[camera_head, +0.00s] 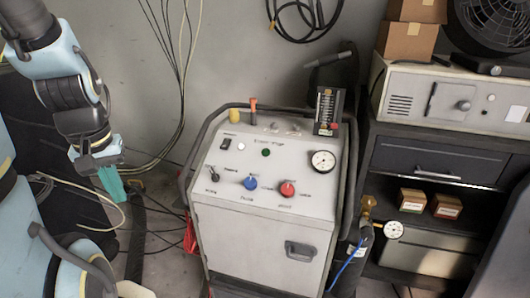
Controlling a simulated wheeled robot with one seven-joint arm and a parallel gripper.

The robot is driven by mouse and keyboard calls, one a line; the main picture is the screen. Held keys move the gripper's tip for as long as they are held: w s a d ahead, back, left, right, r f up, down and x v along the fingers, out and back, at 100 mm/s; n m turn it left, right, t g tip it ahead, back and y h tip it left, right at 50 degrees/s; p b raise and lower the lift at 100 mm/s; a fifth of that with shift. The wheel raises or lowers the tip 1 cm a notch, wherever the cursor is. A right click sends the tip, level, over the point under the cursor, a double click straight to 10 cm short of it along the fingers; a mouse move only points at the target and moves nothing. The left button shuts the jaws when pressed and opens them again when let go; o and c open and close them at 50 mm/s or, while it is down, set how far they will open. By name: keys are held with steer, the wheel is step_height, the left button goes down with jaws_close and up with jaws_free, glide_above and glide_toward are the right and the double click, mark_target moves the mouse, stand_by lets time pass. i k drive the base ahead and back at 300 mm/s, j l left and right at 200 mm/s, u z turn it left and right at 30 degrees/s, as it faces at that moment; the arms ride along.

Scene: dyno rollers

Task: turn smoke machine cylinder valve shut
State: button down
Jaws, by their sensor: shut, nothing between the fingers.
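The smoke machine (262,235) is a pale cabinet on a black tubular frame in the middle of the view. A dark cylinder (352,255) stands close against its right side. The brass valve (367,204) sits on top of the cylinder, with a small round gauge (394,230) to its right. Whether the valve is open or shut cannot be told. My gripper (113,184) has teal fingers, is shut and empty, and points down at the left. It is well apart from the valve, with the machine between them.
The machine's sloped top carries a pressure gauge (322,161), a blue knob (250,183), a red knob (288,189) and an upright flow meter (328,110). A dark shelf unit (425,158) stands close on the right. A blue hose (346,266) runs by the cylinder. Cables hang behind my gripper.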

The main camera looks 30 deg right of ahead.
mark_target(369, 201)
steer(key=z, duration=1)
